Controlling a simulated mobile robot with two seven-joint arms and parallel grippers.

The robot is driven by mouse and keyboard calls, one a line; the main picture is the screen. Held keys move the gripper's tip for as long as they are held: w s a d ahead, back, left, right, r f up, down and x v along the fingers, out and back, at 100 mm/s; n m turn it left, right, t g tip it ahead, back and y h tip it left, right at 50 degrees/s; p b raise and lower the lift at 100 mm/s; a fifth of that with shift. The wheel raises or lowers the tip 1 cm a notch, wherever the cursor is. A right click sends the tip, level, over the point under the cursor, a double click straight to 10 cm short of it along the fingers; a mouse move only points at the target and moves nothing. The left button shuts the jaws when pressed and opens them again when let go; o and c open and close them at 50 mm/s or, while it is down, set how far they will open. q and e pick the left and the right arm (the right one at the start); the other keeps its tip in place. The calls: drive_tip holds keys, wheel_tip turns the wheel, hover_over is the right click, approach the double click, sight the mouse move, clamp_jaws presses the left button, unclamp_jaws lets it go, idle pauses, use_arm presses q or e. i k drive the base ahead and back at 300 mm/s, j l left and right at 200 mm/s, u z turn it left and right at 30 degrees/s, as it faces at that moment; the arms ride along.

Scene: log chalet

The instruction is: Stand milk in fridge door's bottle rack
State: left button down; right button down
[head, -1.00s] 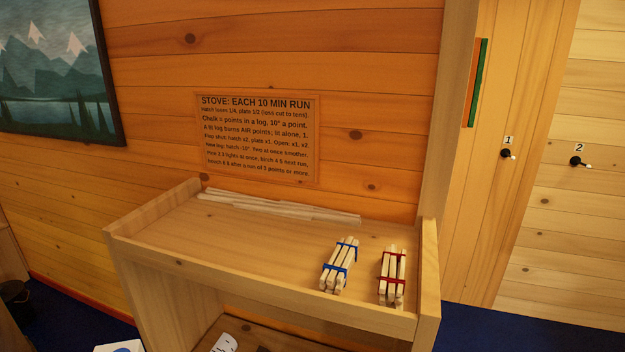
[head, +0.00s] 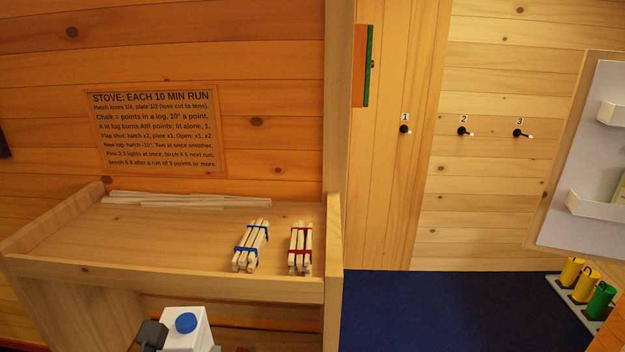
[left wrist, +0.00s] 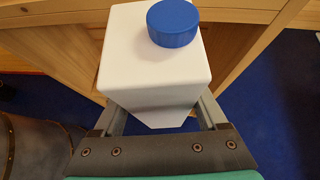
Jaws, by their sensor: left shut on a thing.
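The milk is a white carton with a blue cap (head: 186,323), low in the head view in front of the wooden shelf unit. My left gripper (head: 180,346) is shut on it, with the carton upright. In the left wrist view the milk (left wrist: 150,75) sits between the two fingers of the gripper (left wrist: 158,118). The open fridge door (head: 585,160) shows its inner side at the right edge of the head view, with white racks (head: 590,205) on it. The fridge body is out of view. My right gripper is not in view.
The wooden shelf unit (head: 165,275) holds sticks and two tied bundles (head: 251,246). Yellow and green cylinders (head: 586,285) stand on a tray below the fridge door. Blue floor (head: 420,310) is clear between the shelf and the door.

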sight(586, 210)
drive_tip(key=l+z, duration=0.1)
drive_tip(key=l, duration=0.3)
drive_tip(key=i+l+z, duration=0.1)
drive_tip(key=l, duration=0.35)
drive_tip(key=i+l+z, duration=0.15)
drive_tip(key=l, duration=0.25)
drive_tip(key=i+l, duration=0.1)
drive_tip(key=l, duration=0.35)
drive_tip(key=i+l, duration=0.15)
drive_tip(key=l, duration=0.3)
drive_tip(key=i+l, duration=0.1)
drive_tip(key=l, duration=0.35)
drive_tip(key=i+l, duration=0.15)
drive_tip(key=l, duration=0.3)
drive_tip(key=i+l, duration=0.1)
drive_tip(key=l, duration=0.35)
drive_tip(key=i+l, duration=0.15)
drive_tip(key=l, duration=0.3)
drive_tip(key=i+l, duration=0.1)
drive_tip(key=l, duration=0.35)
